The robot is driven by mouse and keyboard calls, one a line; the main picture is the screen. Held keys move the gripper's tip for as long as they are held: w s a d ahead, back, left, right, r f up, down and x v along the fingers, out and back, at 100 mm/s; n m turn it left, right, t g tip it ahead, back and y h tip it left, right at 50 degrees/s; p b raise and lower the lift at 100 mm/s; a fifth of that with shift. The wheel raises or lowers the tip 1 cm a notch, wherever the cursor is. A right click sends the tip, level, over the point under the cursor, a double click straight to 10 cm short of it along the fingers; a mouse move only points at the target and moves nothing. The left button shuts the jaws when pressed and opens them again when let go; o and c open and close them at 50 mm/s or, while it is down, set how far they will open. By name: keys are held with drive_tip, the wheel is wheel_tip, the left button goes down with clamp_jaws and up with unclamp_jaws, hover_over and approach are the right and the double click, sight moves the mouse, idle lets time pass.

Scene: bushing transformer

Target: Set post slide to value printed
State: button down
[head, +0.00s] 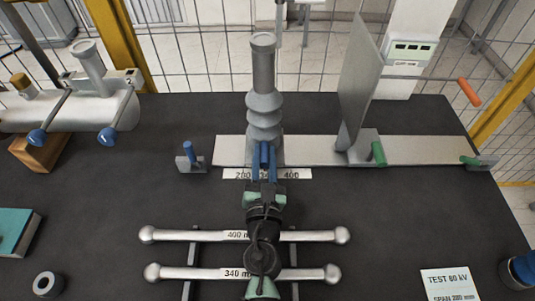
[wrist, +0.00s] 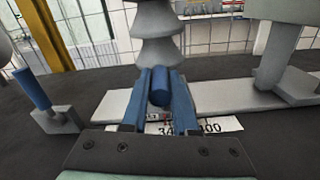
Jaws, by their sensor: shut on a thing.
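The ribbed grey post (head: 263,85) stands upright on the long light rail (head: 310,150) at the back of the bench. Its blue handle (wrist: 160,88) sits between the two blue fingers of my gripper (head: 264,162), which is shut on it. In the wrist view the label (wrist: 222,126) shows partly behind the fingers. A printed card (head: 450,284) at the lower right reads TEST 60 kV and SPAN; its span number is cut low and unclear.
A tall grey plate (head: 360,85) with a green handle (head: 378,153) stands on the rail to the right. A small block with a blue pin (head: 190,157) is left of the rail. Two silver rods (head: 205,237), labelled 400 and 340, lie on supports near my arm.

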drive_tip(key=a, duration=0.5)
drive_tip(key=shift+a, duration=0.3)
drive_tip(key=c, duration=0.7)
unclamp_jaws()
drive_tip(key=shift+d, duration=0.1)
drive_tip(key=shift+s, duration=0.1)
drive_tip(key=s+b, duration=0.1)
drive_tip(key=s, duration=1)
drive_tip(key=shift+s+f+b, duration=0.15)
drive_tip(key=shift+b, duration=0.15)
drive_tip(key=shift+s, duration=0.75)
